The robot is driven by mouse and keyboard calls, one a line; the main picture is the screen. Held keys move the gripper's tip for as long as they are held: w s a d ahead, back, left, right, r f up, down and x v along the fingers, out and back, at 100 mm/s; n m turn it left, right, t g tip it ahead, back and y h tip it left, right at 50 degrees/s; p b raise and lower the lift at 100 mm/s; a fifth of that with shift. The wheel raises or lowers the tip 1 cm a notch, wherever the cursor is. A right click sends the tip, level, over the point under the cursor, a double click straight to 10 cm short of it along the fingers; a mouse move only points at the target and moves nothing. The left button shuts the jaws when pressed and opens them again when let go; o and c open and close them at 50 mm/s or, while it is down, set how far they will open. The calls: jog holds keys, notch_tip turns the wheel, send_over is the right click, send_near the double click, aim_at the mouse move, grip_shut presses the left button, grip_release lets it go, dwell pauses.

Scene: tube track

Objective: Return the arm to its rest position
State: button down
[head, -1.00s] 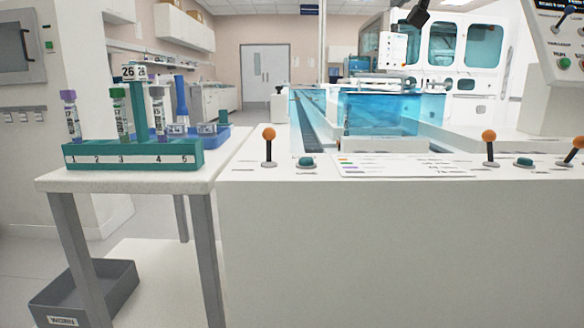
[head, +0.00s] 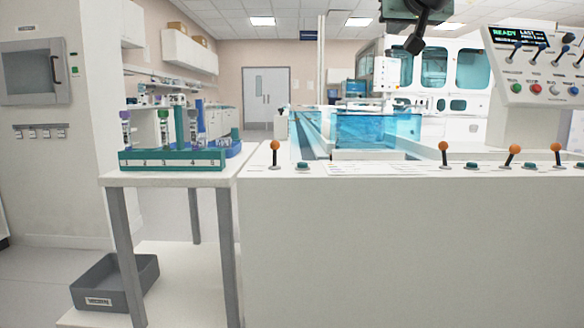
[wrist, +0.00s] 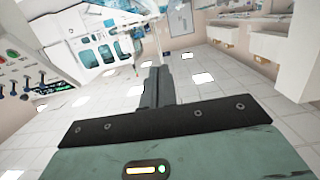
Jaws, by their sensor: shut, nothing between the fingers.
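My gripper (head: 415,43) hangs at the top edge of the head view, right of centre, dark and pointing down in front of the white machine. It is clear of the bench and the track. In the wrist view its dark fingers (wrist: 153,88) are together with nothing between them. Part of my arm above it is cut off by the top of the head view.
A teal rack (head: 172,160) with several capped tubes stands on the white side table (head: 165,180). The white console (head: 400,225) carries orange-knobbed levers (head: 443,147) and a blue-tinted clear tank (head: 375,130). A control panel (head: 535,65) stands at right. A grey bin (head: 115,285) sits below.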

jog(key=s+a+f+n+g+y+p, duration=0.1)
jog(key=s+a+f+g, duration=0.25)
jog(key=f, duration=0.45)
jog(key=s+a+f+n+g+p, duration=0.2)
jog(key=s+f, duration=0.3)
jog(key=f, duration=0.3)
jog(key=s+a+f+n+g+y+p, duration=0.1)
jog(key=s+a+f+g, duration=0.25)
jog(key=f, duration=0.45)
jog(key=s+d+f+n+g+p, duration=0.1)
jog(key=s+f+g, duration=0.1)
jog(key=s+f, duration=0.45)
jog(key=s+d+f+n+g+h+p, duration=0.1)
jog(key=s+f+g+p, duration=0.2)
jog(key=s, duration=0.7)
jog(key=s+f+n+g, duration=0.1)
jog(key=s+f+g, duration=0.1)
jog(key=s+f, duration=0.6)
notch_tip(320, 180, up, 38)
jog(key=s+p, duration=0.2)
jog(key=p, duration=3.5)
jog(key=shift+s+d+r+n+p, duration=0.2)
jog(key=shift+s+d+n+p, duration=0.1)
jog(key=shift+d+p, duration=0.1)
jog(key=shift+d, duration=0.1)
